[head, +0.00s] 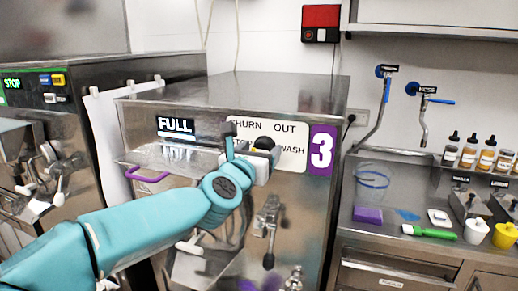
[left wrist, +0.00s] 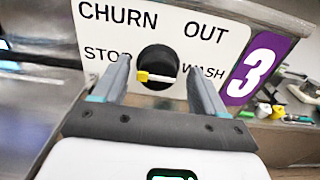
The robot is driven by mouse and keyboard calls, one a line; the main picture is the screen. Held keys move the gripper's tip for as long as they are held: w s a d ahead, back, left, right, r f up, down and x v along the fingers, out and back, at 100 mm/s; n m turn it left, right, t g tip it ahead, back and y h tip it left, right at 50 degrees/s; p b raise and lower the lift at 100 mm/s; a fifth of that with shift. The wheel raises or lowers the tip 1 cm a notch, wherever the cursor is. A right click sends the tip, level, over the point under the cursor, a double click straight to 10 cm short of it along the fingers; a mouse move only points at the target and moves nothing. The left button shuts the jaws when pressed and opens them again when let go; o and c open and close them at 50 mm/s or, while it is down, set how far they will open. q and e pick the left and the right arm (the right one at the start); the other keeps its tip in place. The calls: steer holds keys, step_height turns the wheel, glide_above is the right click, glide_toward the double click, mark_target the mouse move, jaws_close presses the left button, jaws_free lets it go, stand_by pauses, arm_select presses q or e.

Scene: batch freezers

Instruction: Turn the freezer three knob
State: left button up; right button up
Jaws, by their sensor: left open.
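The freezer three knob (left wrist: 157,62) is a round black dial with a white pointer bar. The bar's yellow end is on the left, toward the word STOP. The knob sits on a white label plate (left wrist: 205,48) marked CHURN, OUT, STOP and WASH. In the head view the knob (head: 264,143) shows only partly behind my gripper. My left gripper (left wrist: 158,75) is open, with one finger on each side of the knob in the left wrist view. I cannot tell whether the fingers touch it. The left gripper (head: 250,153) covers part of the plate in the head view. My right gripper is not in view.
Freezer three (head: 240,90) has a purple 3 sign (head: 321,149), a FULL display (head: 176,127) and a dispensing handle (head: 268,225) below the plate. Another freezer (head: 60,110) stands left. A steel counter (head: 390,215) with bottles and cups is right.

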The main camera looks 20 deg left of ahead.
arm_select(q)
steer(key=shift+a, duration=0.1)
steer(key=shift+w, duration=0.1)
steer(key=shift+c, duration=0.7)
steer(key=c, duration=0.9)
